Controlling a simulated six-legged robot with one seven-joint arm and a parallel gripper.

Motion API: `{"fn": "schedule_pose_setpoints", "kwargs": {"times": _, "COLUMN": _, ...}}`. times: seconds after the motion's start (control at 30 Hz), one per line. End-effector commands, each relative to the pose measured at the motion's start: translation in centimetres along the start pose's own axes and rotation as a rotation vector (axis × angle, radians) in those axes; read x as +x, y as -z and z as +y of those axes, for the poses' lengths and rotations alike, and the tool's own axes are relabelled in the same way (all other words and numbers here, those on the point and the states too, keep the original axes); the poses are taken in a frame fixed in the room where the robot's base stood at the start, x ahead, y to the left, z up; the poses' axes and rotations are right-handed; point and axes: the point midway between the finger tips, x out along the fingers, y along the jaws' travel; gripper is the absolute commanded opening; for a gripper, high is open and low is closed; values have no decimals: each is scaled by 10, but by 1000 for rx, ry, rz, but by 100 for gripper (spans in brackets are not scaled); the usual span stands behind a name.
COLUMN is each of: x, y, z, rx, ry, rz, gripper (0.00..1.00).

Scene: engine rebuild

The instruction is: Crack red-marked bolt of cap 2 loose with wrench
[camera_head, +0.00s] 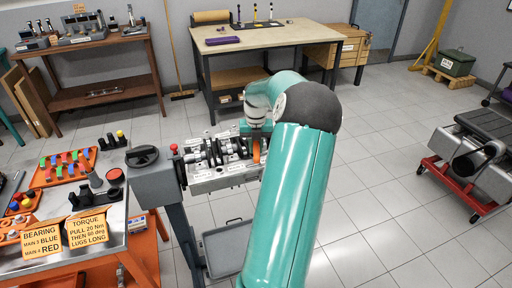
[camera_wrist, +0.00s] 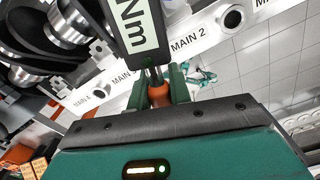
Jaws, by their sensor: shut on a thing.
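In the wrist view my gripper (camera_wrist: 160,92) is shut on the orange handle of the wrench (camera_wrist: 158,94). The wrench's dark body with a white label reading "Nm" (camera_wrist: 134,22) reaches up past the fingers, over the engine block. The block's white rail (camera_wrist: 190,42) bears the label MAIN 2, with another MAIN label to its left. In the head view the engine block (camera_head: 215,178) is on a stand, and my arm hides most of my gripper at its right end. I cannot make out cap 2's red-marked bolt or whether the wrench sits on it.
An orange bench (camera_head: 90,255) with bearing and torque signs stands at the left. A workbench (camera_head: 265,38) stands at the back. A red-framed trolley (camera_head: 470,190) is at the right; the floor between is clear.

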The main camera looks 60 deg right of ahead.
Motion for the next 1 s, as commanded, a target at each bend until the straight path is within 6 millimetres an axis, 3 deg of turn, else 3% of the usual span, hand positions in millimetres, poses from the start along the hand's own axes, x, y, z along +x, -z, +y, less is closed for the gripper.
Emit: {"fn": "schedule_pose_setpoints", "kwargs": {"times": 1.0, "x": -6, "y": 0, "z": 0, "rx": 0, "ry": 1, "rz": -2, "gripper": 0}}
